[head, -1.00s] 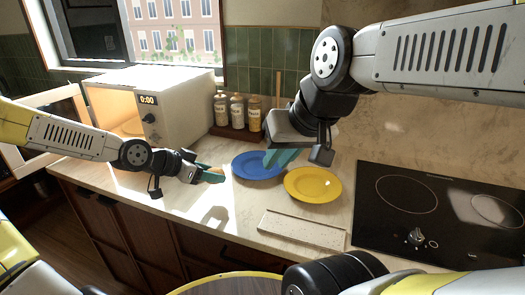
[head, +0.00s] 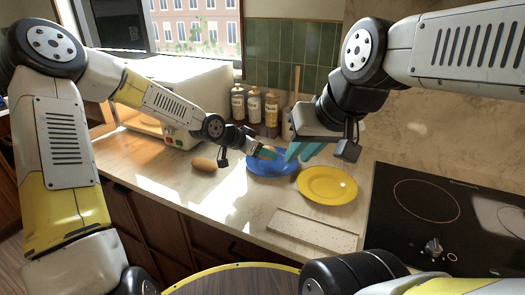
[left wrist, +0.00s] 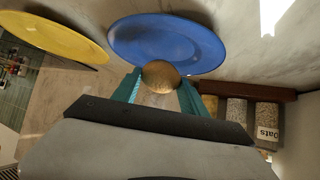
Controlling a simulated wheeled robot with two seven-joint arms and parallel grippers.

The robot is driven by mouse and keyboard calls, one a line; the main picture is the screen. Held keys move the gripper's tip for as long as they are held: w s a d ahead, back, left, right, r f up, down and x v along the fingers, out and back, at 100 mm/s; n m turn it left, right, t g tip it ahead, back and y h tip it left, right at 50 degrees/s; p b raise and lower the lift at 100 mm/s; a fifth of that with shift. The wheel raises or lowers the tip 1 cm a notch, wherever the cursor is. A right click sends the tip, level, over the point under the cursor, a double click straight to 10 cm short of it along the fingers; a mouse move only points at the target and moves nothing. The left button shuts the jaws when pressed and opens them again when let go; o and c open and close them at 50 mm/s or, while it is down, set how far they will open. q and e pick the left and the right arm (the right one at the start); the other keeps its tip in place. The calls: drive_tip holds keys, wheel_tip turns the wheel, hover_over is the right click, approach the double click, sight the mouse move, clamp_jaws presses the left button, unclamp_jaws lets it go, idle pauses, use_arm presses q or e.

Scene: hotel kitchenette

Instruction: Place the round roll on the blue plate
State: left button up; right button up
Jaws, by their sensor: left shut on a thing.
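My left gripper (head: 262,152) is shut on the round roll, just above the near left part of the blue plate (head: 272,168). In the left wrist view the brown round roll (left wrist: 160,75) sits between the teal fingertips and overlaps the rim of the blue plate (left wrist: 168,42). I cannot tell whether the roll touches the plate. In the head view the roll is mostly hidden by the fingers. My right gripper (head: 304,150) hangs over the right side of the blue plate, its teal fingers apart and empty.
A yellow plate (head: 327,187) lies right of the blue one. A brown oval bread (head: 204,164) lies on the counter at left. Jars (head: 255,108) stand behind, a microwave (head: 175,90) back left. A speckled board (head: 312,231) and black cooktop (head: 430,215) lie at front and right.

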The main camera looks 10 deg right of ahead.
use_arm(q)
drive_tip(key=shift+w+d+f, duration=0.1)
drive_tip(key=shift+w+d, duration=0.4)
drive_tip(key=shift+d, duration=0.2)
drive_tip(key=shift+w+d+f, duration=0.1)
drive_tip(key=shift+d+f, duration=0.05)
drive_tip(key=shift+f, duration=0.75)
drive_tip(key=shift+w+d+f, duration=0.1)
drive_tip(key=shift+f, duration=0.8)
drive_tip(key=shift+f, duration=0.1)
drive_tip(key=o, duration=1.4)
drive_tip(key=shift+c, duration=0.2)
